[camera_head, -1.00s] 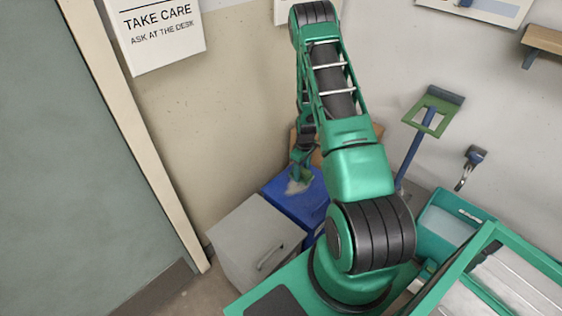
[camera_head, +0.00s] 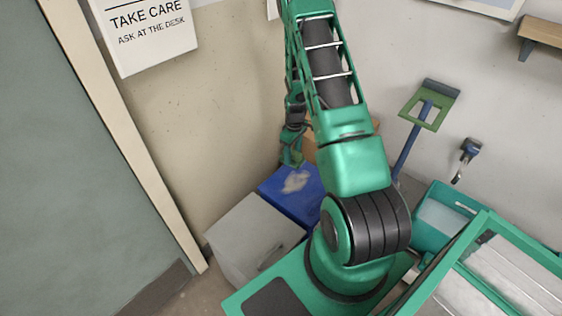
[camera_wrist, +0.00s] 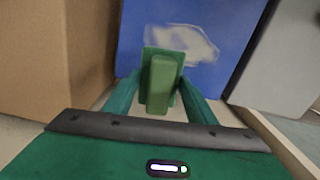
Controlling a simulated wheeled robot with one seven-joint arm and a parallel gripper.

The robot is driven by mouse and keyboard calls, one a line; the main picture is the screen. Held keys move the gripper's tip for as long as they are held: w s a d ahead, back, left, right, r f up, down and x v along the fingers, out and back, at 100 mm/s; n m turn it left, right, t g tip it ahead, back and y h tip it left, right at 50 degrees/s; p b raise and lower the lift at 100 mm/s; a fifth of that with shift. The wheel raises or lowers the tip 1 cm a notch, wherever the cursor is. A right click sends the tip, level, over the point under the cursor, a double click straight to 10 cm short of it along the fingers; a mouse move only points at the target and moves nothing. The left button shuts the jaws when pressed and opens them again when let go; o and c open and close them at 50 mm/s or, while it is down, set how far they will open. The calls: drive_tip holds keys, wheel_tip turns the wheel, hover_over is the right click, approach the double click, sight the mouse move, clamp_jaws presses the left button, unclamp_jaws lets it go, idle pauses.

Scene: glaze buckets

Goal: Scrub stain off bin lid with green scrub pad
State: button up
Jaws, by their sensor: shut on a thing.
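A blue bin lid (camera_head: 310,202) lies beside a grey box in the head view, with a pale whitish stain (camera_head: 296,181) on it. In the wrist view the blue lid (camera_wrist: 240,18) fills the upper middle, and the stain (camera_wrist: 202,42) shows as a smeared light patch. My gripper (camera_head: 291,155) is shut on the green scrub pad (camera_wrist: 161,80), which it holds by a raised green grip. The pad appears above the lid and apart from it in the head view. In the wrist view the pad overlaps part of the stain, hiding it.
A grey box (camera_head: 248,238) with a handle stands left of the lid. A brown cardboard box (camera_wrist: 55,55) stands on its other side. The wall is close behind. A blue-handled tool (camera_head: 412,140) leans right of my arm, beside a teal bin (camera_head: 436,222).

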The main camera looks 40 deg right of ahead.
drive_tip(key=shift+r, duration=0.95)
